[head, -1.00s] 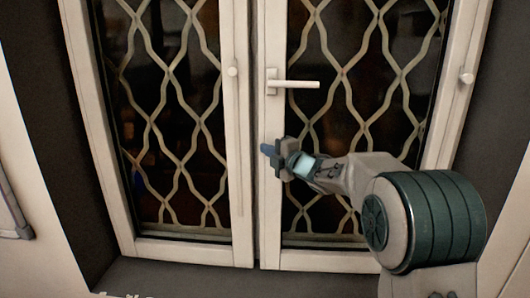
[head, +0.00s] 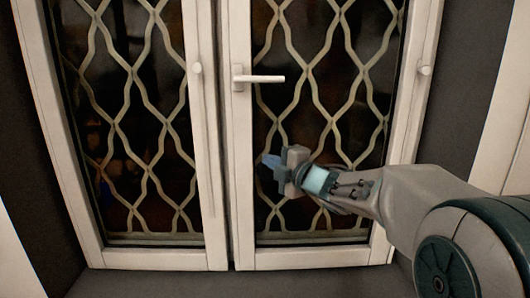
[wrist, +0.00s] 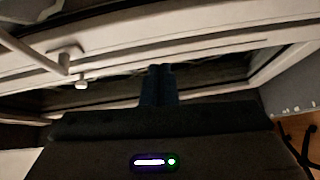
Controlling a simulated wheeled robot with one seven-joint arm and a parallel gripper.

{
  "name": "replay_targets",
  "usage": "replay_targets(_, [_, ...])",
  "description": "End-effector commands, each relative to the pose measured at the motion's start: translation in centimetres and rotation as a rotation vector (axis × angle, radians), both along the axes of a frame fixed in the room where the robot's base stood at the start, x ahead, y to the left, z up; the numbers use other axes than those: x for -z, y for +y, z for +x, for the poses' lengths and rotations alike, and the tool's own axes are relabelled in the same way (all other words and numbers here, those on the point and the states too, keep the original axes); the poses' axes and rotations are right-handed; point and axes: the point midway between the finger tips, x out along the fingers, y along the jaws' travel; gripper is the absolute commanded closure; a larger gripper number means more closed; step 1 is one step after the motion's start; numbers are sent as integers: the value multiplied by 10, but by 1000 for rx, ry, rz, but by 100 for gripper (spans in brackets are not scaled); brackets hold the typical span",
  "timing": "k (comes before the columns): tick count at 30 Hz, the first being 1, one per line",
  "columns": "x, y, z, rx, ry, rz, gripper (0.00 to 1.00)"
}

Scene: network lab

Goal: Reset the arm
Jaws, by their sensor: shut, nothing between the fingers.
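My gripper (head: 268,161) is in the head view, in front of the right-hand leaf of a white double window, below its handle. Its blue fingers are together and hold nothing. In the wrist view the fingers (wrist: 158,85) also show side by side, pointing toward the white frame. My arm (head: 400,195) reaches in from the lower right. I cannot tell the exact gap between the fingertips and the window.
The white window (head: 242,180) has a lattice behind dark glass, and both leaves look closed. A white lever handle (head: 258,79) sticks out horizontally from the right leaf. White knobs (head: 425,70) sit on the frame. Dark wall (head: 475,70) lies to the right.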

Motion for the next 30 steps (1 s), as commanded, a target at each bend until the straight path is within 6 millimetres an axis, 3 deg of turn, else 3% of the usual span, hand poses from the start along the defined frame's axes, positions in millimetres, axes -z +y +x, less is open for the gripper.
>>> replay_targets(3, [-7,-37,-3,199,132,83,100])
replay_targets(8, [6,-95,-26,502,367,241,100])
replay_targets(11, [22,-126,-52,682,523,348,100])
replay_targets(15, [50,-158,-103,920,750,501,100])
replay_targets(19, [78,-173,-163,1127,974,638,100])
replay_targets(24, [107,-172,-243,1353,1256,783,100])
replay_targets(27, [118,-166,-278,1443,1382,835,100])
replay_targets(30, [123,-161,-301,1497,1462,863,100])
